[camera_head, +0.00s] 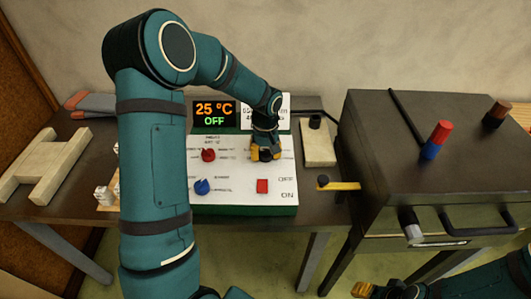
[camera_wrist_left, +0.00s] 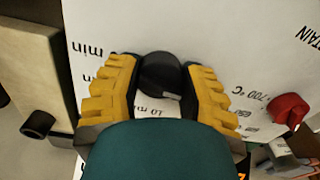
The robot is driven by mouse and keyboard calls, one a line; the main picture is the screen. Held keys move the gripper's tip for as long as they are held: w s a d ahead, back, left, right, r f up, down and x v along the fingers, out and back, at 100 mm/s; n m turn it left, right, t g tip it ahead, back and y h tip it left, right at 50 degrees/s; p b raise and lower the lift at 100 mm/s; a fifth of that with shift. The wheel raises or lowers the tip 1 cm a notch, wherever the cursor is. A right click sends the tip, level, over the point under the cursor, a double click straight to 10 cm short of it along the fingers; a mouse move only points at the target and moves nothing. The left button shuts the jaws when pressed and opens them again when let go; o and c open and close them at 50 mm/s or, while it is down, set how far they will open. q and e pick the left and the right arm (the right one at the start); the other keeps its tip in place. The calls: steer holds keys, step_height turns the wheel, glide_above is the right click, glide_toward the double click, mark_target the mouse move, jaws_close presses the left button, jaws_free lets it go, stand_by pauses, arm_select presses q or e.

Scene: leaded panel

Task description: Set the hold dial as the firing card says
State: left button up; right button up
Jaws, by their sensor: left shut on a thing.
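The control panel (camera_head: 235,205) has a white sloped face. My left gripper (camera_head: 265,153) is at its upper right, pointing down. In the left wrist view its yellow fingers stand on either side of the black hold dial (camera_wrist_left: 160,75) and are shut on it. Printed "min" marks surround the dial; its pointer's exact setting cannot be read. The firing card (camera_head: 282,101) is white and stands behind the panel; my left arm covers part of it, and its text is too small to read. My right gripper (camera_head: 385,290) shows partly at the bottom edge, away from the panel.
The display (camera_head: 214,114) reads 25 °C and OFF. A red dial (camera_head: 208,155), a blue knob (camera_head: 201,187) and a red switch (camera_head: 262,186) are on the panel. A dark kiln (camera_head: 380,150) stands at right. A pale wooden frame (camera_head: 45,165) lies at left.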

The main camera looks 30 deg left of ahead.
mark_target(265, 151)
arm_select(q)
steer(key=m, duration=0.3)
steer(key=shift+m+p, duration=0.35)
steer(key=shift+m, duration=0.05)
steer(key=shift+f+m+p, duration=0.1)
steer(key=shift+m+p, duration=0.25)
steer(key=shift+m, duration=1.65)
steer(key=o, duration=1.2)
step_height(265, 151, up, 12)
steer(key=shift+r, duration=0.1)
